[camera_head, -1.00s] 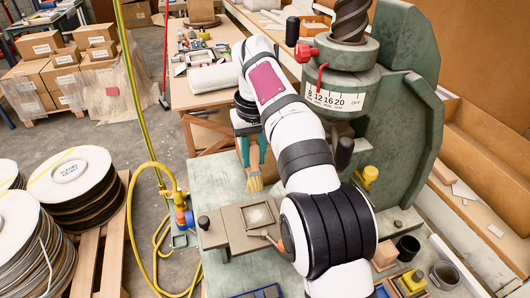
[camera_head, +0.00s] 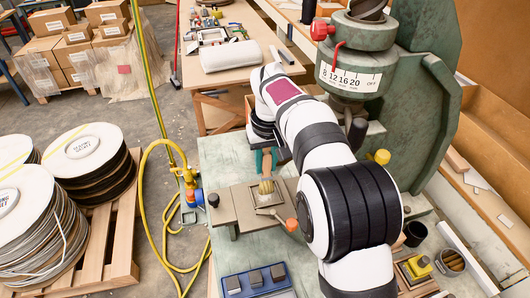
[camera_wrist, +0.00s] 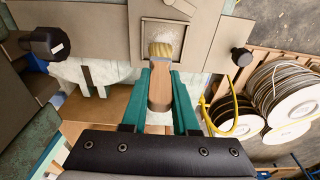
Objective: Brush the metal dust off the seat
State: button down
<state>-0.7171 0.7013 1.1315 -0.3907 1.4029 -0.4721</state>
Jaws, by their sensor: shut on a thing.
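My gripper (camera_head: 264,160), with teal fingers, is shut on the wooden handle of a brush (camera_head: 266,185) with pale yellow bristles. In the wrist view the brush handle (camera_wrist: 160,88) lies between the fingers (camera_wrist: 160,75), bristles pointing away. The seat (camera_head: 250,196) is a square recess in a tan plate (camera_head: 222,206). In the wrist view the seat (camera_wrist: 150,25) holds pale grey speckled dust (camera_wrist: 168,32). The bristle tips are at the near side of the seat in that view; I cannot tell whether they touch it. The brush hides part of the seat.
An orange-tipped lever (camera_head: 275,216) lies by the plate, and a dark knob (camera_head: 213,200) stands at its left. A blue tray with grey blocks (camera_head: 255,279) is in front. The green press (camera_head: 425,120) rises at the right. A yellow hose (camera_head: 150,200) hangs at the left.

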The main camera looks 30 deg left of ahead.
jog(key=shift+w+a, duration=0.3)
notch_tip(320, 180, up, 8)
dwell(1.2)
